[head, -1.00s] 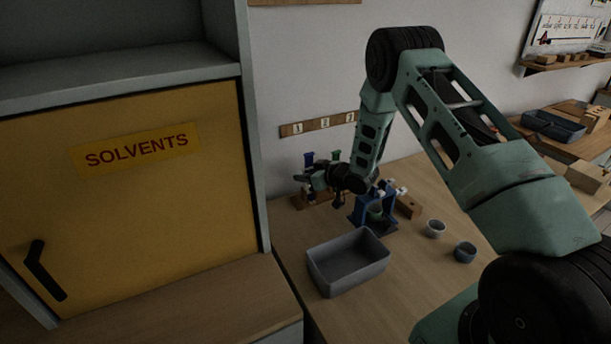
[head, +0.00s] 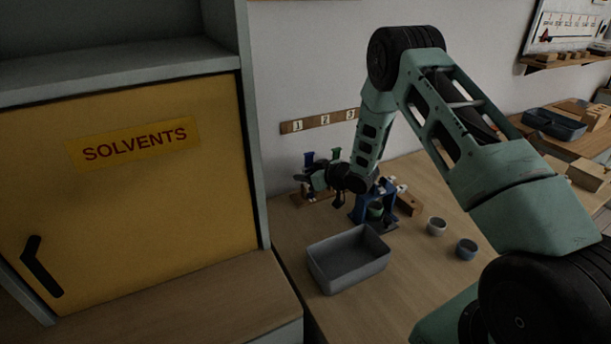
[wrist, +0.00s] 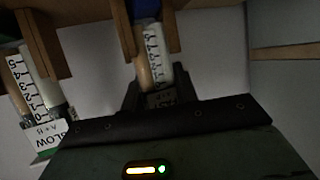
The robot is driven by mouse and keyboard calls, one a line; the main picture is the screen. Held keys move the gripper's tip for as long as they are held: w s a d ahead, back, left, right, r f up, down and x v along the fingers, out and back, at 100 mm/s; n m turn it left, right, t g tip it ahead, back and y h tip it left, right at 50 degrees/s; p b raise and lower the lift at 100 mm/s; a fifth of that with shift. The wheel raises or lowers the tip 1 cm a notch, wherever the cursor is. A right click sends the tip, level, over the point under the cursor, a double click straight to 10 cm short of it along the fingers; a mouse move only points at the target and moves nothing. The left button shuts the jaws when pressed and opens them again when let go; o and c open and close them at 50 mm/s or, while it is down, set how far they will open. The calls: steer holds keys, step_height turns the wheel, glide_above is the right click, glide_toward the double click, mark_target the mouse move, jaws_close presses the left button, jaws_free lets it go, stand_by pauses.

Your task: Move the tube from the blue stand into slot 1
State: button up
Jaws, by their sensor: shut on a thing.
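My gripper (head: 312,182) is at the small wooden rack (head: 300,202) at the back of the table. In the wrist view its dark fingers (wrist: 150,92) are closed around a tube (wrist: 154,55) with a white printed scale and tan contents. The tube's far end lies between wooden parts of the rack; how deep it sits cannot be told. A blue-capped tube (head: 309,158) and a green-capped one (head: 336,154) show behind the gripper. The blue stand (head: 388,222) is right of the gripper. A board with numbers 1, 2, 3 (head: 318,121) is on the wall.
A grey bin (head: 348,266) stands in front of the rack. Two small cups (head: 436,226) (head: 466,249) and a wooden block (head: 408,203) are to the right. In the wrist view another scaled tube (wrist: 35,85) with a label stands at the left. The yellow SOLVENTS cabinet (head: 140,200) borders the left.

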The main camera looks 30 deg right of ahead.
steer(key=o, duration=1)
steer(key=shift+o, duration=0.2)
steer(key=shift+f, duration=0.25)
steer(key=shift+o, duration=0.6)
steer(key=shift+s+r, duration=0.1)
steer(key=shift+p+v, duration=0.7)
steer(key=shift+v, duration=1.7)
